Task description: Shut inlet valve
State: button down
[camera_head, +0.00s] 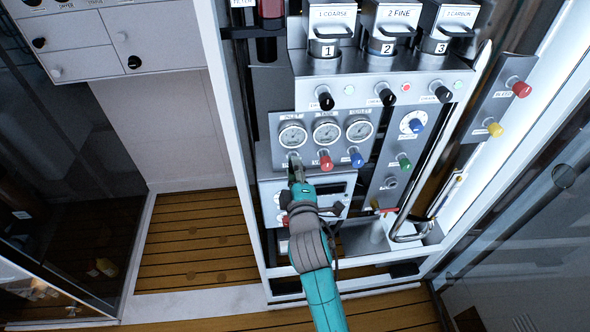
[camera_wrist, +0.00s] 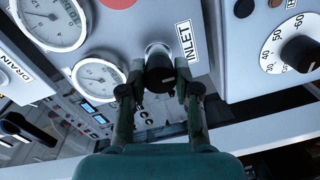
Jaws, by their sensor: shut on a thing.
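The inlet valve's black knob (camera_wrist: 158,72) sits on a metal stem beside the INLET label (camera_wrist: 187,40) in the wrist view. My gripper (camera_wrist: 160,88) has one finger on each side of the knob and is shut on it. A white line mark shows on the knob's face. In the head view my gripper (camera_head: 296,172) reaches the panel just below the leftmost gauge (camera_head: 292,134), and mostly hides the inlet knob there.
Red (camera_head: 326,160) and blue (camera_head: 357,157) knobs stand close to the right of my gripper. Three numbered canisters (camera_head: 381,35) with black knobs below are higher up. A metal spout (camera_head: 405,225) and a red lever (camera_head: 386,211) are at lower right. Wooden floor (camera_head: 190,240) lies left.

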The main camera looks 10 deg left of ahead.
jog(key=shift+f+m+t, duration=0.1)
jog(key=shift+m+t, duration=0.15)
jog(key=shift+m, duration=8.6)
jog(key=shift+f+m+t, duration=0.1)
jog(key=shift+m+t, duration=0.15)
jog(key=shift+m, duration=8.6)
jog(key=c, duration=0.8)
grip_release()
jog(key=shift+r, duration=0.1)
